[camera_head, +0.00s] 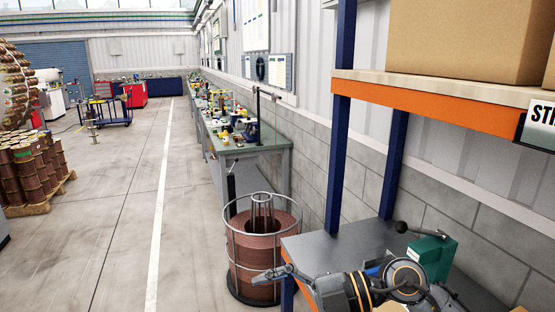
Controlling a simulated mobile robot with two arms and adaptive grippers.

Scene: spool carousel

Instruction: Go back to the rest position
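One of my arms enters at the bottom right of the head view, so I take it to be my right arm. Its gripper (270,274) points left, over the near corner of the dark table and in front of the copper spool. The fingers are small and seen at an angle, so I cannot tell whether they are open or shut. I see nothing clearly held in them. My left gripper is not in view. The copper-coloured spool (257,262) stands upright on the floor inside a round wire cage.
The dark table (335,243) carries a green device with a lever (432,257), close to my arm. A blue-posted rack with an orange-edged shelf (440,100) holds cardboard boxes (462,38) above. A long workbench (250,152) lines the wall.

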